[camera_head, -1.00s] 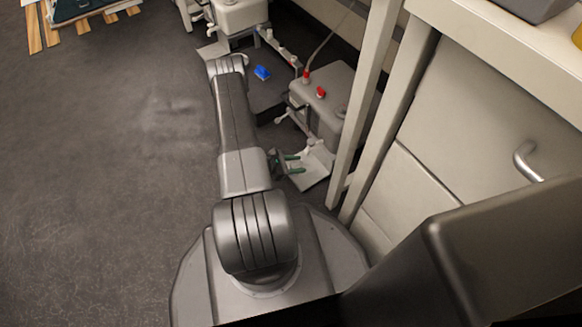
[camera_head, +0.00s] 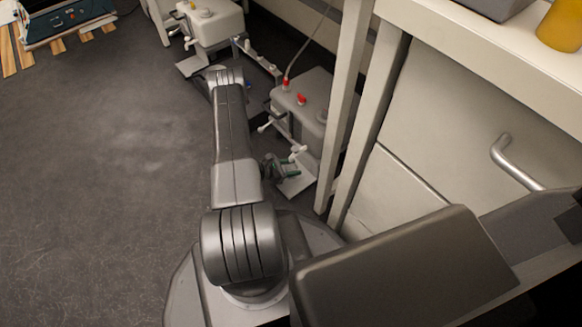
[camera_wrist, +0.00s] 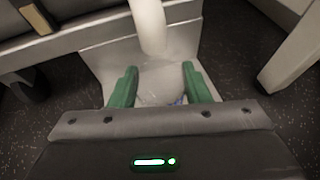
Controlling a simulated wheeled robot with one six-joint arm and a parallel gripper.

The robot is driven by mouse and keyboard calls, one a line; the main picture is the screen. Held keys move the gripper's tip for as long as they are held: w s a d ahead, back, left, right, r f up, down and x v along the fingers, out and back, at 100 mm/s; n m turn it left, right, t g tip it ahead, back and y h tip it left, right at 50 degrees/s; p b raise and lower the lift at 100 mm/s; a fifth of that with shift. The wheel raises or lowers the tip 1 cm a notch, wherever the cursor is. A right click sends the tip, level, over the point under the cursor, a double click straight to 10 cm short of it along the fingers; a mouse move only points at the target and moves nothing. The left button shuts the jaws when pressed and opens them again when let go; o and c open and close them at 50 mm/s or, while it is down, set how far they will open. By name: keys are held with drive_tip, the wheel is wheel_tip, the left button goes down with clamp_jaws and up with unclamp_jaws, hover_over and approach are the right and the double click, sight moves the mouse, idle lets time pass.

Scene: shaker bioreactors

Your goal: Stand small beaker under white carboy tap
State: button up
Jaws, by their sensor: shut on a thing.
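My gripper (camera_head: 281,168) is low beside the nearer pale carboy (camera_head: 305,108) in the head view. In the wrist view its green fingers (camera_wrist: 160,86) are shut on a clear, glassy small beaker (camera_wrist: 158,80), faint and hard to outline. The beaker is over a white plate (camera_wrist: 100,62), with a bit of blue near its base. A white tap spout (camera_wrist: 148,25) comes in from the top of the wrist view, close to the beaker's far side. I cannot tell whether the beaker touches the plate. The carboy's tap (camera_head: 297,152) also shows in the head view, beside my gripper.
A second pale carboy (camera_head: 210,22) with its own plate stands farther back. A white bench leg (camera_head: 345,105) rises close to the right of the nearer carboy. The dark floor (camera_head: 110,170) to the left is clear.

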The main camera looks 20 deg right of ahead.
drive_tip(key=o, duration=1.1)
drive_tip(key=w+p+v, duration=0.1)
drive_tip(key=p+v, duration=0.3)
drive_tip(key=v, duration=0.9)
drive_tip(key=shift+s+a+r, duration=0.25)
drive_tip(key=shift+s+a, duration=0.1)
drive_tip(key=shift+s, duration=0.15)
drive_tip(key=b+x, duration=0.4)
drive_tip(key=x, duration=1)
drive_tip(key=shift+a+f, duration=0.1)
drive_tip(key=shift+r, duration=0.55)
